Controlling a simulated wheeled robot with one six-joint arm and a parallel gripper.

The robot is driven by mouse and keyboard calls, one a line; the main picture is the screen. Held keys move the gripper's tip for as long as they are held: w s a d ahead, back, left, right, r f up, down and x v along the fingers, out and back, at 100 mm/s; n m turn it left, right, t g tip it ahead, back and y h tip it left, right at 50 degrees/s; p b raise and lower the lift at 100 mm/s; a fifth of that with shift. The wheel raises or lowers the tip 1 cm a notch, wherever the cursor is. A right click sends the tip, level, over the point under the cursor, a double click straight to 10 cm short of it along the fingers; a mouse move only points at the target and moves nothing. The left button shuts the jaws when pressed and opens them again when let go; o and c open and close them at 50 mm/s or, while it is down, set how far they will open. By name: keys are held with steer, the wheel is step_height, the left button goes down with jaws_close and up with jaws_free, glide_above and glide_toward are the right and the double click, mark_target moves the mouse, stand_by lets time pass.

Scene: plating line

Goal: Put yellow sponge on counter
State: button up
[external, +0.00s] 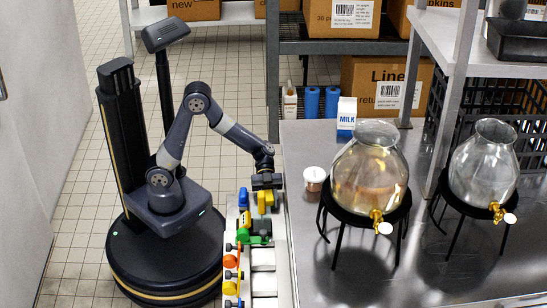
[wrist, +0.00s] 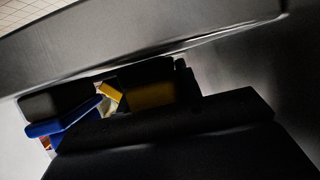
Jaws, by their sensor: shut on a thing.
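My gripper (external: 267,187) is over the edge where the row of coloured items meets the steel counter (external: 300,240). It is shut on a yellow block, the yellow sponge (external: 270,199), which hangs just below the jaws. In the wrist view the sponge (wrist: 150,95) is a dark, shaded yellow patch by the black jaws. A blue piece (external: 261,203) shows right beside the sponge; whether it touches it I cannot tell. The wrist view is dark, and much of the sponge is hidden.
A narrow row of coloured items (external: 233,262) runs along the counter's left side. Bare steel lies in front of the cup.

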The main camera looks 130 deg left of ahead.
steer(key=shift+f+b, duration=0.2)
steer(key=shift+b, duration=0.2)
steer(key=o, duration=0.9)
steer(key=shift+o, duration=0.2)
steer(key=shift+r+p, duration=0.3)
steer(key=shift+p, duration=0.95)
steer(key=shift+o, duration=0.3)
steer(key=p+v, duration=0.1)
steer(key=v, duration=0.9)
steer(key=shift+a+f+p, duration=0.15)
steer(key=shift+a+p, duration=0.1)
steer(key=shift+p, duration=0.05)
steer(key=shift+o, duration=1.4)
steer(key=shift+s+a, duration=0.15)
steer(key=shift+s, duration=0.05)
steer(key=o, duration=0.3)
